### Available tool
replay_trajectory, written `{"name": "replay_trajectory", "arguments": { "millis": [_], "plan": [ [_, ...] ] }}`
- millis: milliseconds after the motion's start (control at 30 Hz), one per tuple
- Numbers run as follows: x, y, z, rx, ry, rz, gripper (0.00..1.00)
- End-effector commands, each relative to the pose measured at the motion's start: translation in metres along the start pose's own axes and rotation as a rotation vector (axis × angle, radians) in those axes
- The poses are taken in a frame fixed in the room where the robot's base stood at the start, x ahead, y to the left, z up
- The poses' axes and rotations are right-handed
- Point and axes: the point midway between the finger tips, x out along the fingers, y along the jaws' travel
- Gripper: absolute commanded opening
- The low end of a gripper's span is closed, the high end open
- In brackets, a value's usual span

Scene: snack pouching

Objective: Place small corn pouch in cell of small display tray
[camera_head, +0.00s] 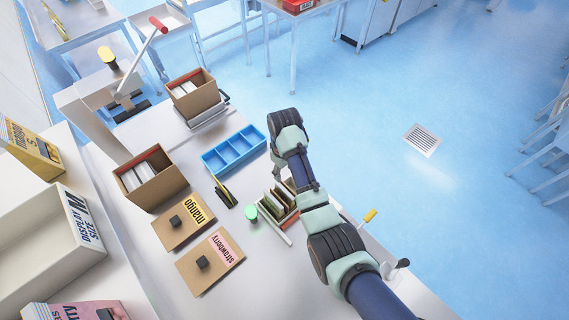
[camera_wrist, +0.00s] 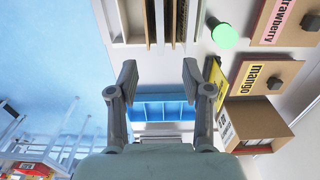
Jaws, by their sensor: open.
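My gripper (camera_wrist: 160,80) is open and empty in the wrist view; in the head view it is mostly hidden behind my arm. A blue tray (camera_head: 234,150) with several cells stands on the white table, and no pouch shows in it; I take it as the small display tray. It also shows beyond my fingers in the wrist view (camera_wrist: 163,108). A wooden rack (camera_head: 280,207) holds several upright thin pouches, partly hidden by my arm; its slots show at the top of the wrist view (camera_wrist: 150,22). I cannot tell which pouch is corn.
A dark and yellow item (camera_head: 225,192) lies near the blue tray. A green round-topped item (camera_head: 251,212) stands by the rack. Mango (camera_head: 184,222) and strawberry (camera_head: 210,262) lids with black knobs lie left. Open cardboard boxes (camera_head: 150,178) (camera_head: 193,93) stand behind.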

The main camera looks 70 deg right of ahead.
Motion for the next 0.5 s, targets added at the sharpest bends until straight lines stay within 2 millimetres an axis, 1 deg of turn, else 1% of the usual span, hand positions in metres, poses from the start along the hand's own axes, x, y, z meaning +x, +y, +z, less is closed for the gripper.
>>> {"name": "replay_trajectory", "arguments": {
  "millis": [33,100,200,333,500],
  "plan": [
    [-0.011,0.000,-0.001,0.000,0.004,0.002,0.49],
    [-0.025,0.000,-0.001,0.000,0.003,0.001,0.49],
    [-0.043,0.000,0.000,0.000,0.000,0.000,0.49],
    [-0.051,0.000,0.000,0.000,-0.001,0.000,0.49],
    [-0.051,0.000,0.000,0.000,-0.002,-0.001,0.49]
  ]
}}
